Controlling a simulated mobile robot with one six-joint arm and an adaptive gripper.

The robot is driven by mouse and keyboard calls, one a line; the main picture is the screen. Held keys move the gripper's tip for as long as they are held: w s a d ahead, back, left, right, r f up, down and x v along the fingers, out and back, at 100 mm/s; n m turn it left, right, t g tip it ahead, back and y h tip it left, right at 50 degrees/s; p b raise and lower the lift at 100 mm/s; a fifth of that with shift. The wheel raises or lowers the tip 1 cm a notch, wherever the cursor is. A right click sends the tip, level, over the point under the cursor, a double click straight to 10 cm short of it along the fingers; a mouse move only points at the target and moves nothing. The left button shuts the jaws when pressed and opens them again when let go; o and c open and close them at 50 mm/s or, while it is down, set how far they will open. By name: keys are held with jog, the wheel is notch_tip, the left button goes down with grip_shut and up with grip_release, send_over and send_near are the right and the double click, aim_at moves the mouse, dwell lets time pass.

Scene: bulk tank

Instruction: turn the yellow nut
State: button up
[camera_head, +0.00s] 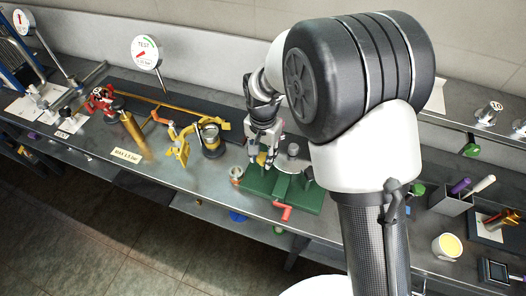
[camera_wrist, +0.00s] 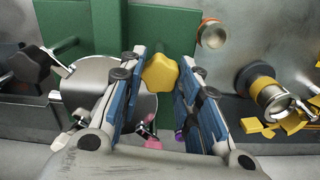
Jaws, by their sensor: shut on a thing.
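The yellow nut (camera_wrist: 160,72) sits between the two blue-padded fingers of my gripper (camera_wrist: 161,66) in the wrist view. The fingertips close on it from both sides. Green plates of a vise-like fixture (camera_wrist: 160,25) lie behind the nut. In the head view my gripper (camera_head: 262,162) points down at the green fixture (camera_head: 312,200) on the bench.
A yellow valve assembly (camera_head: 180,147) and a jar-like fitting (camera_head: 211,137) stand left of the fixture. A red valve (camera_head: 102,99) and a test gauge (camera_head: 145,53) are farther left. A copper-ringed fitting (camera_wrist: 212,34) is near the fingers.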

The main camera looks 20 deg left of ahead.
jog(key=n, duration=0.3)
jog(key=shift+n+p, duration=0.4)
jog(key=n, duration=0.3)
jog(key=shift+n+p, duration=0.3)
jog(key=shift+p, duration=0.05)
jog(key=n, duration=0.6)
jog(key=shift+p, duration=0.4)
jog(key=n, duration=0.7)
jog(key=shift+n+p, duration=0.3)
jog(key=shift+p, duration=0.05)
jog(key=n, duration=0.6)
jog(key=shift+n, duration=0.4)
jog(key=o, duration=1.1)
jog(key=shift+c, duration=0.2)
